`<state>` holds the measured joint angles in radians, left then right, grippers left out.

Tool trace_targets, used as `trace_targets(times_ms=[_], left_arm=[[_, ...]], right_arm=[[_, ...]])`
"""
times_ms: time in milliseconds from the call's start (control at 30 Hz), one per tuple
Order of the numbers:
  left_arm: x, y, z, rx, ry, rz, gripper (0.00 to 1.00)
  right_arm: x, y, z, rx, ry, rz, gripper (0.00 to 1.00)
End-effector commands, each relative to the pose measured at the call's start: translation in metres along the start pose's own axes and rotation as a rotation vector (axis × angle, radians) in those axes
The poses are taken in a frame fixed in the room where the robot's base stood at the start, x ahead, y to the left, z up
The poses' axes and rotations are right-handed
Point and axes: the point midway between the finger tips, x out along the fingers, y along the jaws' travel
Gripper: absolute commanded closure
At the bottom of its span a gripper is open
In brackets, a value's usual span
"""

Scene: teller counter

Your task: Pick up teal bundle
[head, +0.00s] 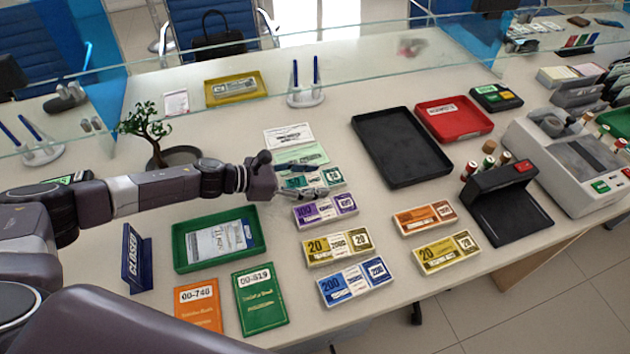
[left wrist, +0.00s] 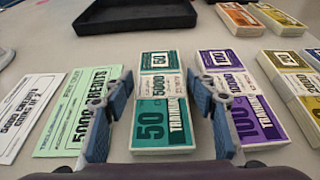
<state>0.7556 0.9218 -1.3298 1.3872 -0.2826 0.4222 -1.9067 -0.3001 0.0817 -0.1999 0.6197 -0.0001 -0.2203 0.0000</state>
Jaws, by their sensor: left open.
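The teal bundle (left wrist: 161,122) is a stack of banknotes marked 50 with a white band. It lies flat on the counter, and in the head view (head: 332,177) my arm and gripper partly cover it. My left gripper (head: 318,192) is at the bundle. In the left wrist view the open left gripper (left wrist: 162,112) has one finger on each side of the bundle's near half; the left finger overlies the edge of a green slip and the right finger is by the purple bundle. I cannot tell whether the fingers touch the teal bundle. My right gripper is not in view.
The purple bundle (head: 325,208) lies close beside the teal one. Yellow (head: 338,247) and blue (head: 355,282) bundles lie nearer the front. A green slip (head: 302,155) lies behind. An empty black tray (head: 400,147) is to the right, and a green tray (head: 178,247) to the left.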

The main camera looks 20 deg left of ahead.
Motion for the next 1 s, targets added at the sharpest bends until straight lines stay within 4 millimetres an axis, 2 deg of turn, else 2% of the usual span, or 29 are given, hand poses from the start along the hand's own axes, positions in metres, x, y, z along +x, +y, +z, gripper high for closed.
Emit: trace_targets(times_ms=[133, 433, 767, 900, 1000], left_arm=[[0.0, 0.0, 0.0, 0.0, 0.0, 0.0, 0.5], [0.0, 0.0, 0.0, 0.0, 0.0, 0.0, 0.83], [-0.002, 0.0, 0.004, 0.001, -0.001, 0.0, 0.83], [-0.007, 0.001, 0.016, 0.003, 0.0, 0.001, 0.83], [-0.014, 0.001, 0.033, 0.005, -0.003, 0.001, 0.83]], right_arm=[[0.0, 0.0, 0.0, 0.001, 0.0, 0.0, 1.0], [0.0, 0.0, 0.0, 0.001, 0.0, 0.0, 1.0], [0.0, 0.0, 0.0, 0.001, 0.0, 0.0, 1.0], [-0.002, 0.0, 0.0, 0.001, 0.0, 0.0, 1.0], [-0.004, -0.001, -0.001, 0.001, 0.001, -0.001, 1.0]])
